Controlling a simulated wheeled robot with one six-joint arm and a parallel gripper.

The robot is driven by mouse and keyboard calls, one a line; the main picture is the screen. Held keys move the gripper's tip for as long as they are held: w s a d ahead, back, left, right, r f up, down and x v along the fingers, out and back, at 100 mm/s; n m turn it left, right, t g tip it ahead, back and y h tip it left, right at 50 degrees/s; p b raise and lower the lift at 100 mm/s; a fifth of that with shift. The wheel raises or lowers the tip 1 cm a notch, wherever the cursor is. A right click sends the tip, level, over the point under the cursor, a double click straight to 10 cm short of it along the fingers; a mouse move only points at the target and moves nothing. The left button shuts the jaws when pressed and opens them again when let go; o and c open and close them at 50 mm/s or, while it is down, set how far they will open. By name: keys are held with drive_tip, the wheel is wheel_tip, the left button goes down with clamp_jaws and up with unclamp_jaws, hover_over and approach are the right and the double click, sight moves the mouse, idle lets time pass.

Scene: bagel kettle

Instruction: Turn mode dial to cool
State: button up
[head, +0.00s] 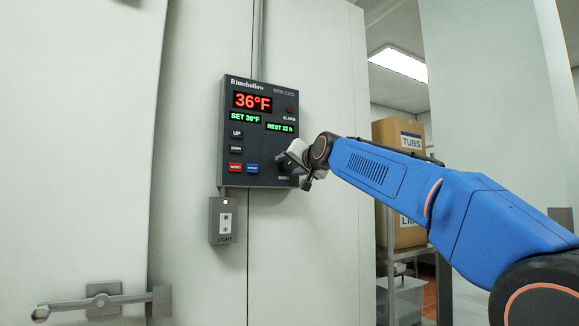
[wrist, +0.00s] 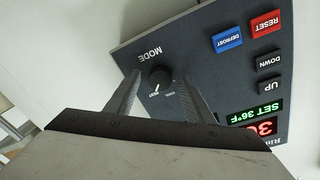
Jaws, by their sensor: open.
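The dark control panel (head: 258,100) is mounted on the white wall and shows 36°F, SET 36°F and REST 12 h. In the wrist view the panel (wrist: 195,55) appears upside down. The round black mode dial (wrist: 159,76) sits under the word MODE with a white pointer mark; the small labels around it are too small to read surely. My gripper (head: 286,161) is at the panel's lower right and hides the dial in the head view. In the wrist view my gripper's fingers (wrist: 161,82) are open, one on each side of the dial; contact cannot be told.
Several buttons lie left of the dial, including the red RESET (head: 235,167) and blue DEFROST (head: 252,168). A grey LIGHT switch box (head: 223,220) hangs below the panel. A door latch (head: 103,300) is at lower left. A shelf with boxes (head: 400,135) stands at right.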

drive_tip(key=shift+c, duration=0.5)
drive_tip(key=c, duration=0.9)
drive_tip(key=shift+c, duration=0.2)
drive_tip(key=shift+n, duration=0.4)
drive_tip(key=n, duration=0.3)
drive_tip(key=shift+f+n, duration=0.1)
drive_tip(key=shift+n, duration=0.3)
drive_tip(key=shift+w+n+y, duration=0.1)
drive_tip(key=shift+n+y, duration=0.3)
drive_tip(key=shift+n, duration=1.7)
